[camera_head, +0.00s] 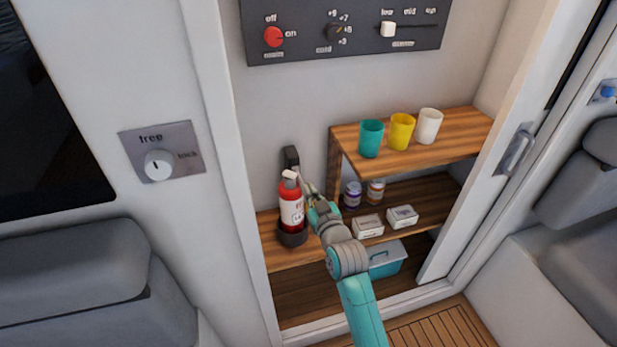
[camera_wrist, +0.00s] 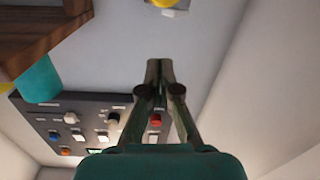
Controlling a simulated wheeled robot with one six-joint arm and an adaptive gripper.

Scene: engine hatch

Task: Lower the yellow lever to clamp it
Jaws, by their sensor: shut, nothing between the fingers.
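My gripper (camera_head: 307,187) is shut and empty, just right of the red fire extinguisher (camera_head: 291,205) in the cabinet. Its closed fingers (camera_wrist: 160,68) point at the pale wall in the wrist view. A rounded yellow piece with a white part beside it (camera_wrist: 163,3) is cut off by the top edge there. It may be the yellow lever, but its position cannot be told. No yellow lever can be made out in the head view; my gripper and arm may hide it. The extinguisher stands upright in a dark holder (camera_head: 291,238), with a black bracket (camera_head: 291,159) behind its top.
A wooden shelf (camera_head: 460,133) to the right bears teal (camera_head: 371,138), yellow (camera_head: 402,132) and white (camera_head: 429,126) cups. Jars and small boxes (camera_head: 368,227) stand below it. A dark control panel (camera_head: 345,48) is above. The cabinet's left frame (camera_head: 225,180) is close by.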

